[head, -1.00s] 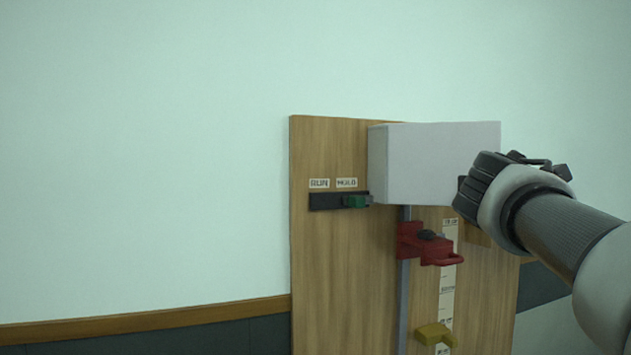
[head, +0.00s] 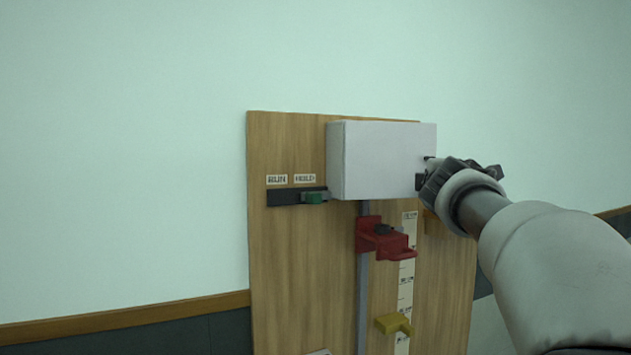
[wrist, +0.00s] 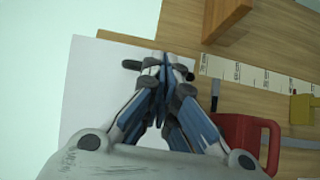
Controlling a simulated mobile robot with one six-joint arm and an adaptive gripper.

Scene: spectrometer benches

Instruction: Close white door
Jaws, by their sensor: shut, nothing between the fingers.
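The white door (head: 392,160) is the broad front face of a white box at the top of a wooden board. It looks flat against the box in the head view, with no gap visible on the left. A dark handle (wrist: 131,65) sticks out near the door's edge in the wrist view. My gripper (head: 425,180) is at the door's right edge in the head view. In the wrist view, my gripper (wrist: 165,62) has its fingers together, empty, over the door's edge beside the handle. I cannot tell whether the fingers touch the door.
Below the box are a red clamp (head: 385,240) on a grey rail (head: 363,290), a yellow pointer (head: 393,324) and a paper scale (head: 406,272). Bare wall lies to the left.

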